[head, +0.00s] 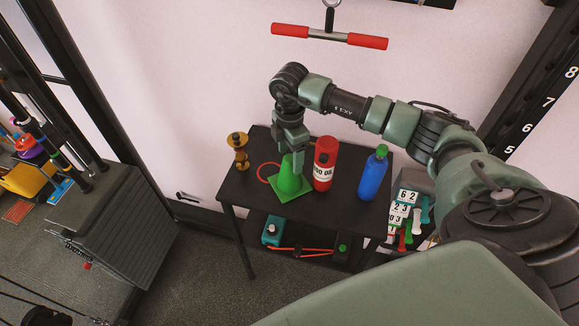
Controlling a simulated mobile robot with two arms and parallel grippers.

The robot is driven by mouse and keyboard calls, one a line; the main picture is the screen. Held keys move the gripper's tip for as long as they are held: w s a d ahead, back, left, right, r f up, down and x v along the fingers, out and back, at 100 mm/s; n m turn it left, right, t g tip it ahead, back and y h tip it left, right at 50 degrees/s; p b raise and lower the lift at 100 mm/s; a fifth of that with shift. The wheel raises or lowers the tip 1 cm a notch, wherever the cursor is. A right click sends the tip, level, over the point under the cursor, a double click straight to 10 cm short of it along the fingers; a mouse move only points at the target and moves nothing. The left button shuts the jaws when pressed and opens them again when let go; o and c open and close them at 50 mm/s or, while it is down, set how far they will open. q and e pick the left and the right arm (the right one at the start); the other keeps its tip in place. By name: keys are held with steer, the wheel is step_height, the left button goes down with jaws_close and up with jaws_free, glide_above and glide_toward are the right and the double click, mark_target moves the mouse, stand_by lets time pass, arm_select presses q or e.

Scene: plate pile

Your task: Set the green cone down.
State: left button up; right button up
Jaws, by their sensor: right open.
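The green cone (288,181) stands upright on the black table (243,196), its square base flat on the top near the front edge. My right gripper (293,152) is directly above the cone's tip and points down. Its fingers are open and overlap the top of the cone in the picture, so I cannot tell whether they touch it. My left gripper is not in the head view.
A red bottle (325,165) and a blue bottle with a green cap (373,174) stand right of the cone. A brown-gold turned object (238,150) stands at the left, near a red ring (266,172). The lower shelf holds a teal item (272,232).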

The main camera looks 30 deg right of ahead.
steer(key=shift+f, duration=0.8)
jaws_close()
